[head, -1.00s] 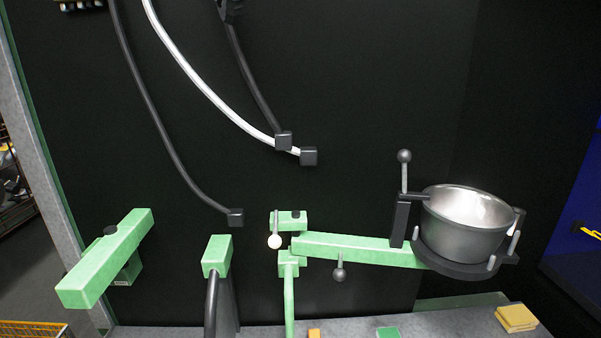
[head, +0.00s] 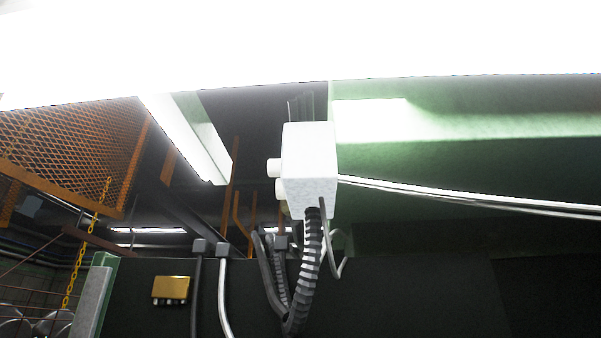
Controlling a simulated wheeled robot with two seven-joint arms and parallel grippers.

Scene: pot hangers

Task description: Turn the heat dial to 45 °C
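No heat dial with a readable scale shows in the head view. A white box (head: 309,165) hangs near the middle, with two short round knobs (head: 274,168) on its left side. I cannot tell whether either knob is the heat dial, and no marking can be read. A yellow-brown box (head: 171,289) with several small pale fittings along its bottom is fixed to the dark panel at the lower left. Neither of my grippers is in view.
A thick ribbed hose (head: 309,250) and thinner cables hang below the white box. The dark panel (head: 420,295) fills the lower right. A green beam (head: 470,120) and bright lamps lie overhead. An orange mesh cage (head: 70,140) and yellow chain (head: 75,260) are at left.

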